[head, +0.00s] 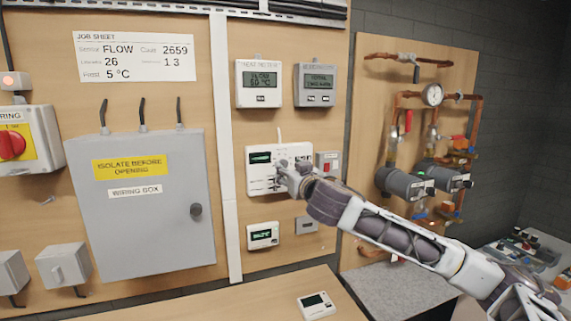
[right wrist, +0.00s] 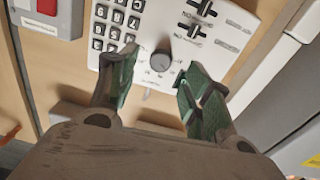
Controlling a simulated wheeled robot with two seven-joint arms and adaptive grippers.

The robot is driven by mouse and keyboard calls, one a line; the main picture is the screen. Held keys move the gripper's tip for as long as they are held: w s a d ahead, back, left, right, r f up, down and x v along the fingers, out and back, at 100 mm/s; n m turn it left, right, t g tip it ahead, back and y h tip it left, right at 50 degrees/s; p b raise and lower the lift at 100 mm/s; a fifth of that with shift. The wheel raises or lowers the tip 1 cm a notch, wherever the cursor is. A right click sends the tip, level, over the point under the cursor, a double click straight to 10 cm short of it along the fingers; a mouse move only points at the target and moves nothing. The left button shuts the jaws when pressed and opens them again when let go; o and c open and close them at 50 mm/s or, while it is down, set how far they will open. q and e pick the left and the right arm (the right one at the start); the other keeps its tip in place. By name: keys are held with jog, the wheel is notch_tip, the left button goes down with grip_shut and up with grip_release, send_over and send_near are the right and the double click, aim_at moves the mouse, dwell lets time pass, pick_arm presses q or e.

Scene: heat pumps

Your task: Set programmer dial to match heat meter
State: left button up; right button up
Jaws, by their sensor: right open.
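In the right wrist view the programmer (right wrist: 215,45) shows a keypad, two dark slider-like controls and a round grey dial (right wrist: 161,60). My right gripper (head: 289,178) is at the programmer's lower right and hides part of it. In the right wrist view its open fingers (right wrist: 158,72) appear on either side of the dial; contact is unclear. My left gripper is out of view.
A grey meter (head: 314,85) hangs right of the heat meter. A small box with a red button (head: 327,164) is beside the programmer. The grey wiring box (head: 145,215) stands left, and a job sheet (head: 135,57) hangs above it. A white handheld device (head: 317,305) lies on the table.

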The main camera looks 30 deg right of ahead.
aim_at(284, 165)
jog(key=shift+p+x, duration=0.75)
jog(key=shift+x, duration=1.55)
jog(key=c, duration=1)
jog(key=shift+c, duration=0.2)
